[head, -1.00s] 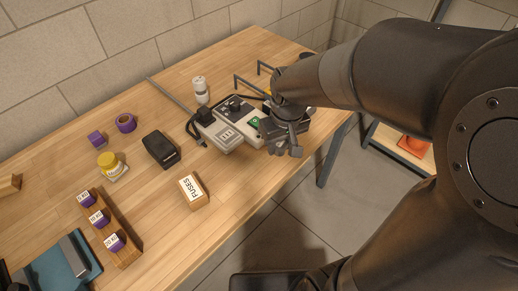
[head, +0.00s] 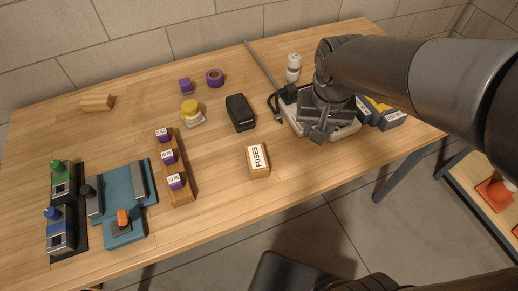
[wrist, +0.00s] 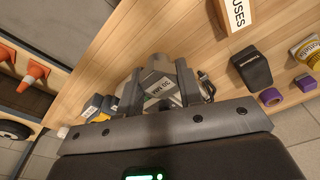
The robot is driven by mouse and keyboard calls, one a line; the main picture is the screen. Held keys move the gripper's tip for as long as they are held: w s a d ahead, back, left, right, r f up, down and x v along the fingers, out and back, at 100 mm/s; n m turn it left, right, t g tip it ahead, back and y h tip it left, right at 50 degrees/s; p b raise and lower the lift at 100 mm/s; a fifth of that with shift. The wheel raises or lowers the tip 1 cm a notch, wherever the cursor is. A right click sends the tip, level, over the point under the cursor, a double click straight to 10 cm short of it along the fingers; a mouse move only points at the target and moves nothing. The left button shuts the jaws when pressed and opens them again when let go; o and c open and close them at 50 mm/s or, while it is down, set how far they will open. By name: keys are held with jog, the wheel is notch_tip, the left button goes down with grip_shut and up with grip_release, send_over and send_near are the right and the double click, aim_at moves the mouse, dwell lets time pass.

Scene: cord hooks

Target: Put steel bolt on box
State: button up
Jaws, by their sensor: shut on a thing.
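My gripper (head: 318,130) is over the grey-and-white device at the right of the table in the head view. In the wrist view my gripper (wrist: 160,86) is shut on a grey piece with a pale label, apparently "50 MM", which I take for the steel bolt (wrist: 158,88). In the head view the held piece cannot be made out clearly. A small wooden box marked FUSES (head: 258,162) stands on the table, left of and nearer than my gripper. It also shows at the top of the wrist view (wrist: 236,14). Its top looks clear.
A black case (head: 240,113) stands behind the FUSES box. The device (head: 346,131) is largely hidden under my gripper, with a white bottle (head: 293,66) behind it. A wooden rack (head: 180,192) with purple labelled blocks stands left. Bare table lies around the FUSES box.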

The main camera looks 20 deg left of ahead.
jog(key=a, duration=0.2)
send_over(257, 156)
notch_tip(257, 156, down, 6)
jog(key=shift+s+f, duration=0.15)
jog(key=shift+f, duration=2)
jog(key=shift+f, duration=0.1)
jog(key=o, duration=1)
notch_tip(257, 156, up, 12)
jog(key=s, duration=0.1)
jog(key=shift+s+d, duration=0.2)
